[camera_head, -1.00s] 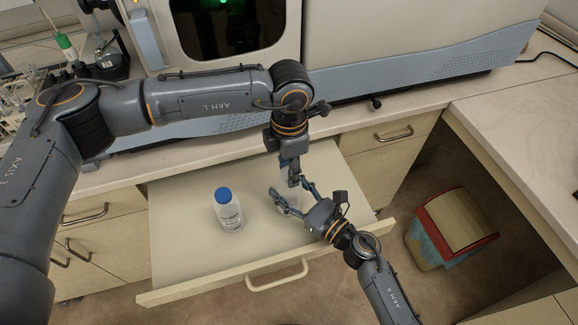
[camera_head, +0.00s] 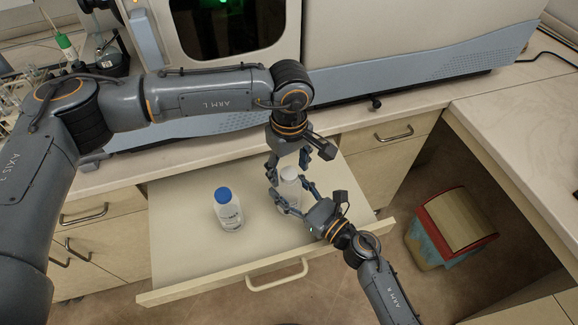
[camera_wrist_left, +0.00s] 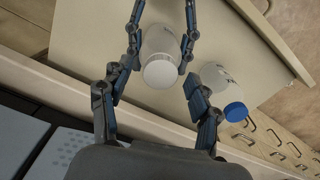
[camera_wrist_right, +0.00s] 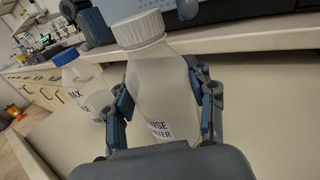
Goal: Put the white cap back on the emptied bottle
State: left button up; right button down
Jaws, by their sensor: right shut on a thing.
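The bottle (camera_wrist_right: 160,90) is pale and translucent, with a label partly read as "INSE". The white ribbed cap (camera_wrist_right: 138,28) sits on its neck and looks level with it. The cap also shows in the left wrist view (camera_wrist_left: 160,73). My right gripper (camera_head: 284,197) is shut around the bottle's body from the front right, holding it upright over the open drawer. My left gripper (camera_head: 290,166) is open above the bottle. Its fingers stand apart on either side of the cap without visible contact. The bottle's lower part is partly hidden by the right fingers.
A second bottle with a blue cap (camera_head: 229,211) stands to the left in the open drawer (camera_head: 180,255). The instrument (camera_head: 400,45) stands on the counter behind. A red-rimmed bin (camera_head: 452,222) is on the floor at right. The drawer's left part is clear.

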pick_arm(q)
jog(key=shift+r, duration=0.1)
notch_tip(320, 180, up, 12)
dwell(0.6)
pick_arm(e)
jog(key=shift+c, duration=2)
grip_release()
jog(key=shift+s+d, duration=0.1)
jog(key=v, duration=1.1)
jog(key=shift+s+d, duration=0.25)
